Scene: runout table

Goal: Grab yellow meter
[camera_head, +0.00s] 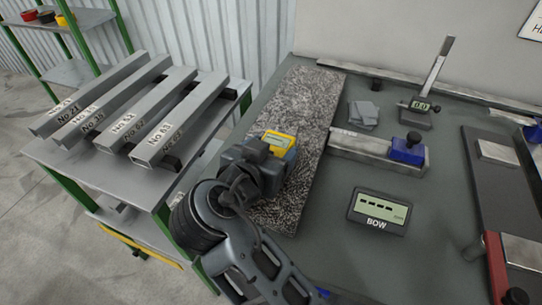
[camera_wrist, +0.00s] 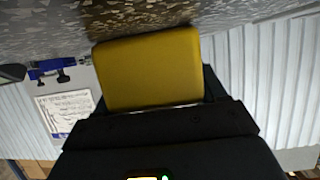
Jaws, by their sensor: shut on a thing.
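The yellow meter (camera_head: 280,143) is a small yellow box with a display on its top, over the speckled granite slab in the head view. My gripper (camera_head: 262,158) is at its near left side and is shut on it. In the wrist view the meter's plain yellow face (camera_wrist: 150,70) fills the middle, between the dark jaws of my gripper (camera_wrist: 155,108). The fingertips are mostly hidden in the head view. I cannot tell whether the meter touches the slab.
The granite slab (camera_head: 305,110) lies along the table's left side. A BOW display (camera_head: 378,211), a bar with a blue block (camera_head: 407,150) and a dial stand (camera_head: 416,116) are to the right. Numbered grey bars (camera_head: 160,135) lie on a bench at left.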

